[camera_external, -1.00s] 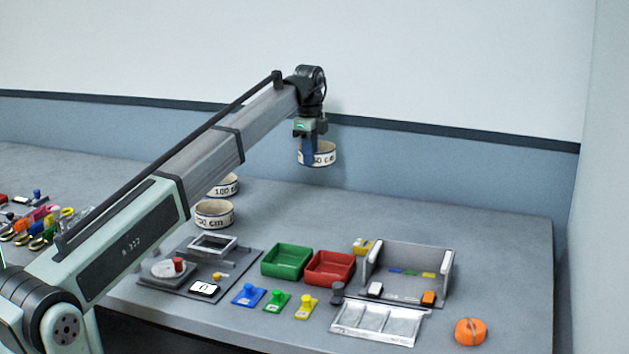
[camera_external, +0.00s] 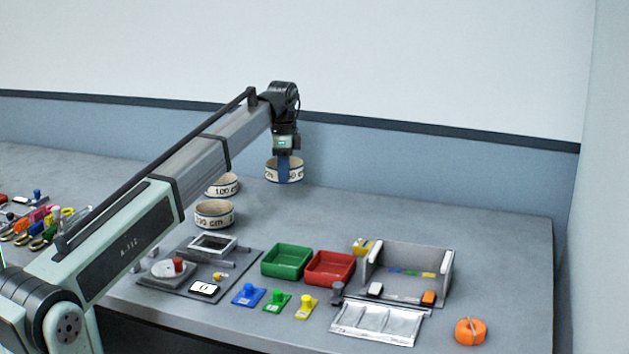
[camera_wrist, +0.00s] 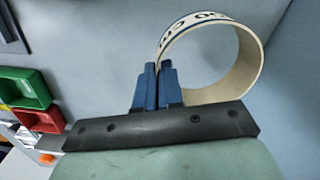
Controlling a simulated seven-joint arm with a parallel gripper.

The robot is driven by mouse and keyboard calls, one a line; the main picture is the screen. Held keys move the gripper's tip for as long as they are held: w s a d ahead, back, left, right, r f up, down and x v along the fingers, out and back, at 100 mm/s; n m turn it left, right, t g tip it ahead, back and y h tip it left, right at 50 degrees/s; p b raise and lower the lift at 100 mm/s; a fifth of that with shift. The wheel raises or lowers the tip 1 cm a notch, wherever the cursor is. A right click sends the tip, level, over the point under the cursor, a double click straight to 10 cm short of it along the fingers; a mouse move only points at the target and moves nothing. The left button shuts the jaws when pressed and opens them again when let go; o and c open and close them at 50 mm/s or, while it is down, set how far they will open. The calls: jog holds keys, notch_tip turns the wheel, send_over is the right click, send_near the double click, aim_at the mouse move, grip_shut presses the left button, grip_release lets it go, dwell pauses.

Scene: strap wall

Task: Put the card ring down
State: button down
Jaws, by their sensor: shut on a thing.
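The card ring (camera_external: 271,172) is a cream band with dark edge lines and printed lettering, partly hidden by my fingers. My gripper (camera_external: 284,172) is shut on its wall near the back of the table. In the wrist view the blue fingers of my gripper (camera_wrist: 158,85) pinch one side of the ring (camera_wrist: 248,65), and its round opening faces the camera. I cannot tell for sure whether the ring's lower edge touches the table.
Two similar rings, one (camera_external: 214,215) in front and one (camera_external: 222,186) behind, stand to the left. A green tray (camera_external: 287,262) and a red tray (camera_external: 330,268) lie nearer the front. The grey tabletop (camera_external: 400,215) right of the held ring is clear.

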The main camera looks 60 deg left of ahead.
aim_at(284, 209)
jog(key=shift+f, duration=3.45)
jog(key=shift+f, duration=0.15)
jog(key=c, duration=1.3)
grip_release()
notch_tip(284, 209, up, 12)
jog(key=shift+r, duration=0.2)
